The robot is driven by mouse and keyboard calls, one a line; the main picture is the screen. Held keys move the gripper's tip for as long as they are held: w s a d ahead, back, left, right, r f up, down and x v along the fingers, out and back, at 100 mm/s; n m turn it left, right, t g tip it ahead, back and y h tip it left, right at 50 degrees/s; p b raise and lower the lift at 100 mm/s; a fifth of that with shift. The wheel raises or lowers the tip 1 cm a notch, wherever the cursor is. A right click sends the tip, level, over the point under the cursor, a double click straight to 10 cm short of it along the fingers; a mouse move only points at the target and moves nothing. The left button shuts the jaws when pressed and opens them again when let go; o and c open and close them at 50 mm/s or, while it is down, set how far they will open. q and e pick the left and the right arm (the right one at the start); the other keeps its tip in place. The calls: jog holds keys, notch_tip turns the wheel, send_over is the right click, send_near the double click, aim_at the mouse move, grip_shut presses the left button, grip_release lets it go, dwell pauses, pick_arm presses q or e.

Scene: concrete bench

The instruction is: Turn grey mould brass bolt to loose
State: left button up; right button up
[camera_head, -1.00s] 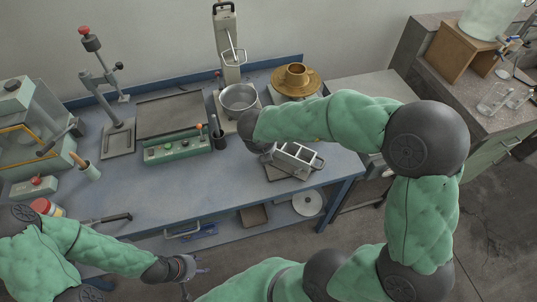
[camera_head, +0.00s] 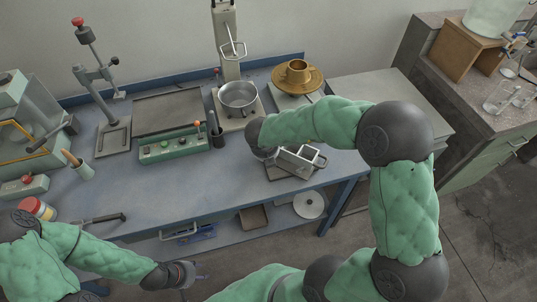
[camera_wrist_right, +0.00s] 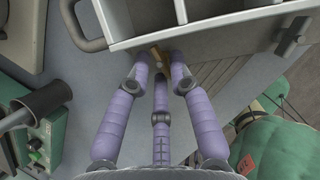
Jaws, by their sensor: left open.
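The grey mould (camera_head: 302,158), an open metal box with dividers and a handle at each end, sits on a dark plate at the bench's right front. It also fills the top of the right wrist view (camera_wrist_right: 215,42). The brass bolt (camera_wrist_right: 157,57) shows at the mould's near wall there. My right gripper (camera_wrist_right: 160,70), three lilac fingers, has its tips around the bolt; whether they press on it I cannot tell. In the head view my right wrist hides the bolt and the mould's left end. My left gripper (camera_head: 192,274) is open and empty in front of the bench.
A steel pot (camera_head: 239,95) stands behind my right wrist, with a brass flanged piece (camera_head: 298,75) to its right. A green control box (camera_head: 174,146) and a dark cup (camera_head: 218,138) lie to the left. The blue bench top (camera_head: 150,185) is clear at front centre.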

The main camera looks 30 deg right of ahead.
grip_shut()
jog(key=shift+r+n+p, duration=0.15)
jog(key=shift+n+p, duration=0.25)
jog(key=shift+p, duration=0.4)
jog(key=n+y+p, duration=0.1)
jog(key=n+p, duration=0.2)
jog(key=p, duration=0.1)
jog(key=n+y+p, duration=0.1)
jog(key=n+p, duration=0.3)
jog(key=d+n+t+y+p, duration=0.1)
jog(key=n+y+p, duration=0.1)
jog(key=p, duration=0.3)
jog(key=shift+s+n, duration=0.25)
jog(key=shift+n, duration=0.55)
jog(key=shift+d+n+y+p, duration=0.1)
jog(key=shift+n+y+p, duration=0.3)
jog(key=shift+n+p, duration=0.65)
grip_release()
